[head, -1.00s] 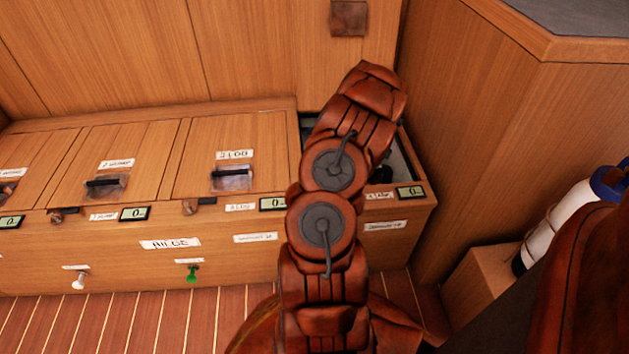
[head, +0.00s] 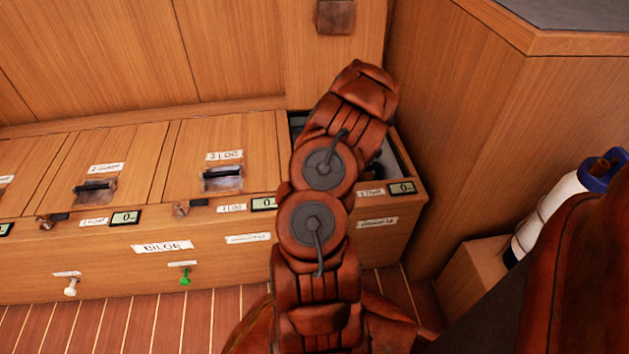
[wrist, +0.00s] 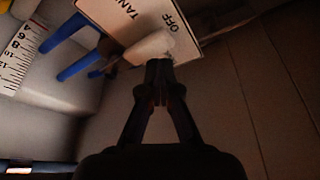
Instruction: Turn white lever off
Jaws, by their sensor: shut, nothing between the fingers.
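The white lever (wrist: 150,46) shows in the wrist view, lying against a pale label plate (wrist: 187,20) that reads "OFF" and "TAN...". The lever's end points toward the word "OFF". My gripper (wrist: 159,66) is shut and empty, with its fingertips right at the lever's lower edge; I cannot tell whether they touch. In the head view my arm reaches into the open compartment (head: 399,158) at the right end of the bench, and it hides the gripper and the lever.
Blue rods (wrist: 62,33) and a numbered scale (wrist: 18,58) lie left of the lever. Closed wooden lids (head: 222,135) fill the bench to the left. A wooden wall (head: 460,130) bounds the compartment on the right, with a white bottle (head: 553,212) beyond.

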